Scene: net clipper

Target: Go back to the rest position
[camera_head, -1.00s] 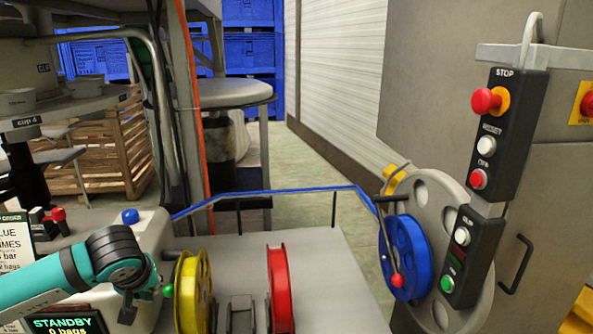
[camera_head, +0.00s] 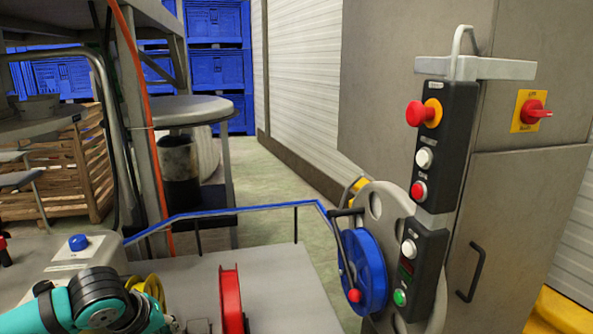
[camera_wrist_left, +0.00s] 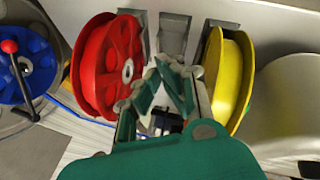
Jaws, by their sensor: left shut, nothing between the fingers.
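My left arm shows at the bottom left in the head view, in front of the yellow reel (camera_head: 150,287); its fingers are not visible there. In the left wrist view my left gripper (camera_wrist_left: 177,80) is shut and empty. Its fingers lie between the red reel (camera_wrist_left: 103,66) on the left and the yellow reel (camera_wrist_left: 228,78) on the right, apart from the yellow one. Whether they touch the red one I cannot tell. The red reel also shows at the lower middle of the head view (camera_head: 231,302). My right gripper is in neither view.
A blue reel (camera_head: 362,271) with a red-knobbed crank sits on a grey wheel (camera_head: 388,208) at the bench's right. A blue rail (camera_head: 230,211) runs along the bench (camera_head: 285,280). A button panel (camera_head: 440,145) stands at right. Open floor (camera_head: 258,165) lies behind.

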